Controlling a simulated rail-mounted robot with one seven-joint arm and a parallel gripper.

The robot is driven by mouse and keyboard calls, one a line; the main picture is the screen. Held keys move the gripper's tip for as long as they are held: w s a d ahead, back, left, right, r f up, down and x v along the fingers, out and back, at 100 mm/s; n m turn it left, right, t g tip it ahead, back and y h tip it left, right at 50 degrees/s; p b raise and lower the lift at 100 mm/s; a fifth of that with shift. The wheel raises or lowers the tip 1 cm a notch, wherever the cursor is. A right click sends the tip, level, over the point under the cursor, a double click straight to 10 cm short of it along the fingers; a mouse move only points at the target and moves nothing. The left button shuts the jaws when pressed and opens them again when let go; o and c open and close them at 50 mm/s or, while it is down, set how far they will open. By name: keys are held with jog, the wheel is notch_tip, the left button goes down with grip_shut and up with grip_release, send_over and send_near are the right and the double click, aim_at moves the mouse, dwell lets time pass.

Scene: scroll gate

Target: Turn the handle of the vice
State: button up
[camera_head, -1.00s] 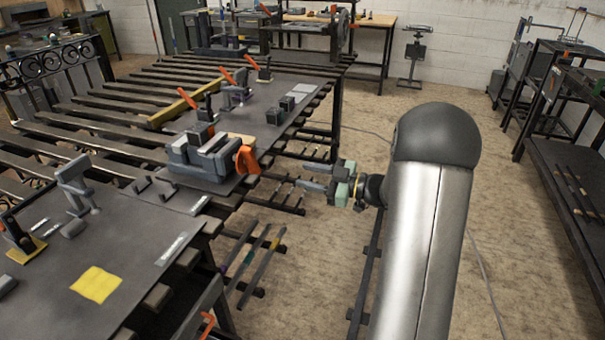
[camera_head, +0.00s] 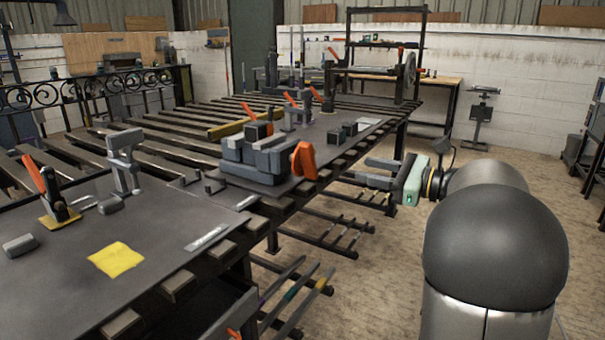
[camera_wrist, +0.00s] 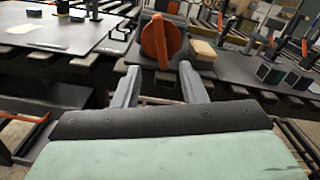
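The grey vice (camera_head: 253,157) sits on the dark workbench plate near its front edge. Its orange handle (camera_head: 303,160) is on the vice's right side, facing my gripper. My gripper (camera_head: 366,172) is to the right of the handle, apart from it, with nothing held. In the wrist view the two fingers of my gripper (camera_wrist: 158,85) are spread apart. The orange handle (camera_wrist: 161,40) shows ahead, just beyond and between the fingertips. The vice body is mostly hidden behind the handle in the wrist view.
A yellow sheet (camera_head: 116,259) lies on the near-left plate. Clamps with orange levers, such as one at left (camera_head: 47,190), stand on the plates. Metal bars (camera_head: 291,296) stick out from a lower rack below the bench edge. Open floor (camera_head: 370,270) lies to the right.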

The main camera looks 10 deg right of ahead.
aim_at(301, 155)
jog(key=shift+n, duration=0.3)
jog(key=x, duration=1.7)
jog(key=shift+w+a+r+b, duration=0.1)
jog(key=shift+w+a+b, duration=0.05)
jog(key=shift+b, duration=0.15)
grip_shut()
